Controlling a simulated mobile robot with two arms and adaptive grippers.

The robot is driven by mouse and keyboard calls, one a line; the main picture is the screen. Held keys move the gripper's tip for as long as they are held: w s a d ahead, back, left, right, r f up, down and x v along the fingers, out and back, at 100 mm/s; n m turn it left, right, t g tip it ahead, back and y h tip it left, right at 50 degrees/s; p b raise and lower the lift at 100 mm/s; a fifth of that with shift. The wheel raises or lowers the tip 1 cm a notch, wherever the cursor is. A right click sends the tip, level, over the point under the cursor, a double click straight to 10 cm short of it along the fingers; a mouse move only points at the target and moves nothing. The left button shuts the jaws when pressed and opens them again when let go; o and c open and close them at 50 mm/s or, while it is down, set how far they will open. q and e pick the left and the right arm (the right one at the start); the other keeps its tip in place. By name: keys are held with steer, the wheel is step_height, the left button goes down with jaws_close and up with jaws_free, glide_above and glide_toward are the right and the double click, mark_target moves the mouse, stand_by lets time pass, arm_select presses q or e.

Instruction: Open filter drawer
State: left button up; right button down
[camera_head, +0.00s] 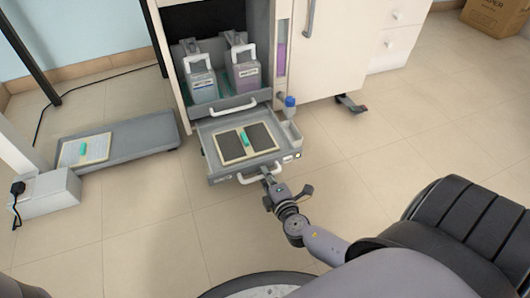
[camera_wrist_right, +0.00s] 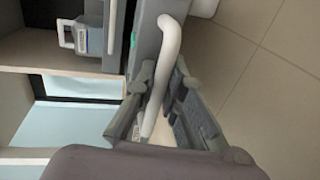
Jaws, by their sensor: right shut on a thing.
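The grey filter drawer (camera_head: 222,175) stands pulled out at the bottom of the white cabinet in the head view. In it lies a pale frame with two dark panels (camera_head: 245,143) and a small green piece between them. The drawer's white handle (camera_head: 246,180) is on its front. My right gripper (camera_head: 268,179) is at the right part of this handle. In the right wrist view the curved handle (camera_wrist_right: 169,48) runs down between the fingers of my right gripper (camera_wrist_right: 165,98), which is shut on it. My left gripper is not in view.
Above the drawer, two grey containers (camera_head: 201,86) with handles stand on a shelf with its own white handle (camera_head: 234,110). A low grey platform (camera_head: 140,140) is at the left. The tiled floor in front is largely free.

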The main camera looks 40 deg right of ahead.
steer(key=c, duration=1.9)
jaws_free()
